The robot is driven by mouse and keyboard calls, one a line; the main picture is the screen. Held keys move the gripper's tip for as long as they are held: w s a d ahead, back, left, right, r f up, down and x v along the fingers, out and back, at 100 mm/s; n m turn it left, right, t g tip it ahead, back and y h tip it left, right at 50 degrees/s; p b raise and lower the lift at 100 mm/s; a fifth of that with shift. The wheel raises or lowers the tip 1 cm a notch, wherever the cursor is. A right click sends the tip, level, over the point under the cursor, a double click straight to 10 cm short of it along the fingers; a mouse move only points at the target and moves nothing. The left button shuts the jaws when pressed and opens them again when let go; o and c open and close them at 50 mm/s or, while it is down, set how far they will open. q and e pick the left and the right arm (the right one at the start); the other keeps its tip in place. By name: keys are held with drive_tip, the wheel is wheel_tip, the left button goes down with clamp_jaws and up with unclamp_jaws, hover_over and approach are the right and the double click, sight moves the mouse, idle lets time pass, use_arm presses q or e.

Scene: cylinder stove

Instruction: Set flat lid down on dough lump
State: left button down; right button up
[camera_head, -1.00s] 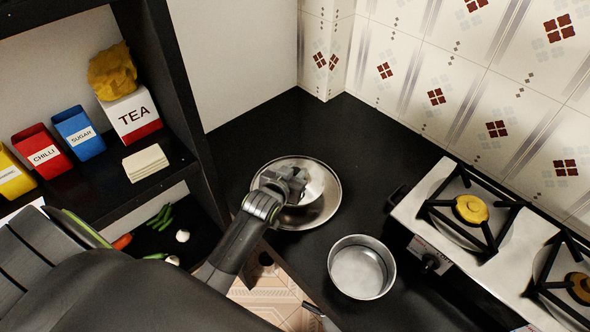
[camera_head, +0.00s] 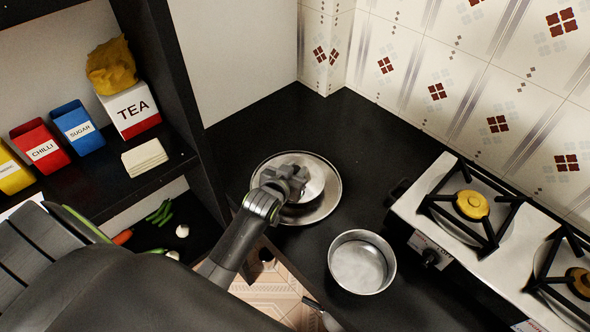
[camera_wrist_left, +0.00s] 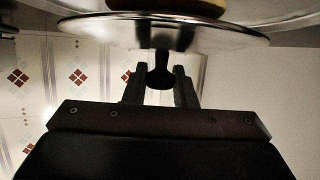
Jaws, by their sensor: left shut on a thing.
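The flat lid (camera_head: 314,181) is a round metal disc. My left gripper (camera_head: 290,181) is shut on its knob and holds it over a wide metal plate (camera_head: 331,205) on the black counter. In the left wrist view the lid (camera_wrist_left: 110,31) spans the top, and its dark knob (camera_wrist_left: 160,78) sits between the fingers of my left gripper (camera_wrist_left: 160,90). A tan lump (camera_wrist_left: 192,7), apparently the dough, shows partly behind the lid there. The lid and gripper hide it in the head view. I cannot tell whether lid and dough touch. My right gripper is not in view.
A metal pot (camera_head: 361,263) stands to the right of the plate, in front of the stove (camera_head: 412,207). A dark shelf (camera_head: 185,110) with a tea box (camera_head: 131,108) rises at left. Free counter (camera_head: 340,125) lies behind the plate.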

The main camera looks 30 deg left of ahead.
use_arm(q)
drive_tip(key=shift+f, duration=0.35)
idle(0.3)
drive_tip(key=c, duration=1.1)
unclamp_jaws()
drive_tip(key=shift+s, duration=0.1)
drive_tip(key=a+b+v, duration=0.1)
drive_tip(key=b+v, duration=0.1)
drive_tip(key=v, duration=1.5)
drive_tip(key=shift+d, duration=0.5)
drive_tip(key=shift+s+r, duration=0.1)
